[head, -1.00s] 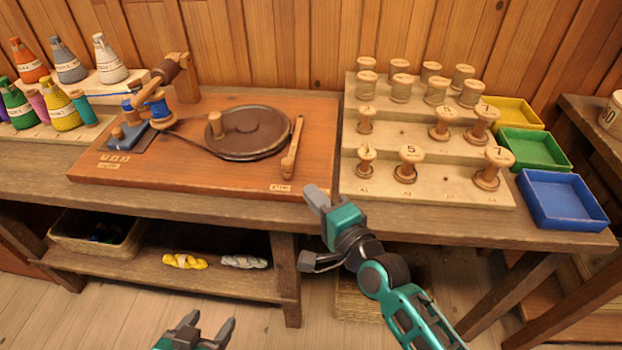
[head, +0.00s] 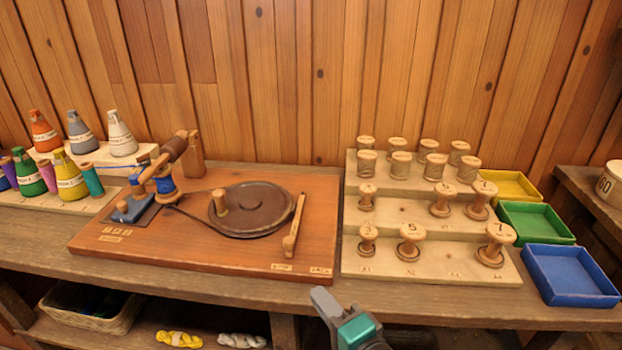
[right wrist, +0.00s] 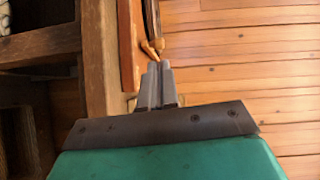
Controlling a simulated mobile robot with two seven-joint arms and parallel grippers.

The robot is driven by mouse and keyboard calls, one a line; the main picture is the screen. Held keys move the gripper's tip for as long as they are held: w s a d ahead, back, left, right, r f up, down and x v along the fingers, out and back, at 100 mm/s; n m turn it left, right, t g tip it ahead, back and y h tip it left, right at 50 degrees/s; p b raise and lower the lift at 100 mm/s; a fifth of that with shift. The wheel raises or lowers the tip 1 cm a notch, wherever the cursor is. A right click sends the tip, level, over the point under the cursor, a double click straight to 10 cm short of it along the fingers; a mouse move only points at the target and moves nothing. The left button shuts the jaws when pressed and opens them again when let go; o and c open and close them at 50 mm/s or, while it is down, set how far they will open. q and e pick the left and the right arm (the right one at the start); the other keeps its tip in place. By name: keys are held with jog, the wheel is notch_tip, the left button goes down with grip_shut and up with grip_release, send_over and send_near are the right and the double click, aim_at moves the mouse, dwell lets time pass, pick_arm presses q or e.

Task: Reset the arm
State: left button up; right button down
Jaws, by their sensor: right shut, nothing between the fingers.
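My right gripper (head: 322,300) is at the bottom middle of the head view, in front of the bench's front edge. In the right wrist view its two grey fingers (right wrist: 157,80) lie together with nothing between them. The gripper is apart from the winding board (head: 210,262) and from the stepped spool rack (head: 430,266). My left gripper is outside both current views.
The wooden bench (head: 420,312) carries a winder with a dark wheel (head: 252,208), thread cones (head: 122,140), and several spools. Green (head: 536,222), blue (head: 570,275) and yellow (head: 508,185) trays stand at the right. A basket (head: 88,315) and yarn skeins (head: 178,339) sit below.

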jog(key=s+d+f+n+g+h, duration=0.4)
jog(key=s+d+f+n+h, duration=0.2)
jog(key=s+d+f+n, duration=0.6)
jog(key=shift+s+d+f+n, duration=0.4)
jog(key=shift+d+f+n, duration=0.35)
jog(key=shift+d+n, duration=0.25)
